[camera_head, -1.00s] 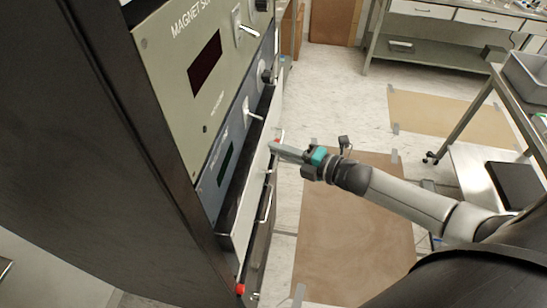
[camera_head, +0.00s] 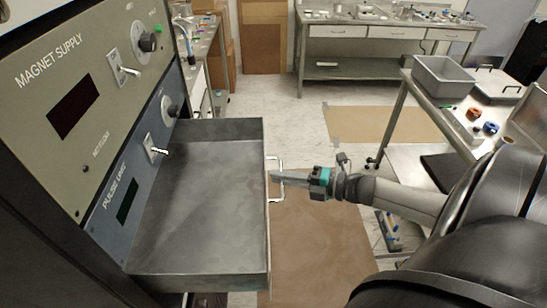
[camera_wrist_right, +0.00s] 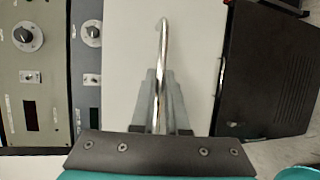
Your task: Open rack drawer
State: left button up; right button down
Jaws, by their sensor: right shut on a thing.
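The rack drawer (camera_head: 200,215) stands pulled out from the rack below the blue PULSE UNIT panel (camera_head: 135,170). Its grey tray is empty. A silver handle (camera_head: 279,165) is on its front face. My right gripper (camera_head: 280,178) is at the handle, coming from the right, with its fingers shut on the bar. In the right wrist view, the handle (camera_wrist_right: 162,50) runs between the two grey fingers (camera_wrist_right: 160,95) in front of the pale drawer front (camera_wrist_right: 195,50). My left gripper is not in view.
The MAGNET SUPPLY panel (camera_head: 65,85) sits above on the rack. A metal cart (camera_head: 440,115) with a grey bin (camera_head: 450,80) stands at the right. A workbench (camera_head: 380,35) is at the back. The floor beyond the drawer is open.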

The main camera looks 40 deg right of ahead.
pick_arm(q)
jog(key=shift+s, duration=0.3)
pick_arm(e)
jog(key=c, duration=1.2)
grip_release()
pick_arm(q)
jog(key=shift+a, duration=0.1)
pick_arm(e)
jog(key=shift+s+d, duration=0.1)
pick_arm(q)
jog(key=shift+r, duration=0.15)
pick_arm(e)
jog(key=v, duration=1.5)
